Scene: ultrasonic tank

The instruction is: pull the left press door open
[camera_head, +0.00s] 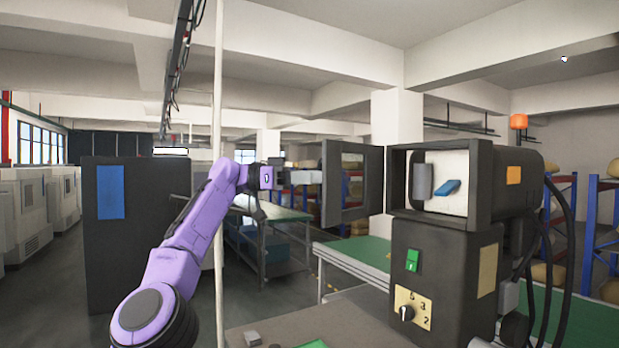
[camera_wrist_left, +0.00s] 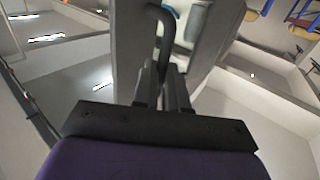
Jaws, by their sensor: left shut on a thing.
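The left press door (camera_head: 352,180) is a dark framed panel with a window. It stands swung out to the left of the press (camera_head: 446,250), and the press's front opening shows. Inside the opening are a pale back wall, a grey block (camera_head: 422,182) and a blue piece (camera_head: 447,188). My left gripper (camera_head: 310,177) is at the door's outer left edge. In the left wrist view, my left gripper's fingers (camera_wrist_left: 163,88) are shut on the dark curved door handle (camera_wrist_left: 165,28). The handle is hidden in the head view. My right gripper is not in view.
A thin pale post (camera_head: 219,120) stands close by my left arm. A dark cabinet with a blue panel (camera_head: 110,192) is at the left. A green-topped table (camera_head: 360,256) lies behind and below the door. Black cables (camera_head: 545,265) hang at the press's right.

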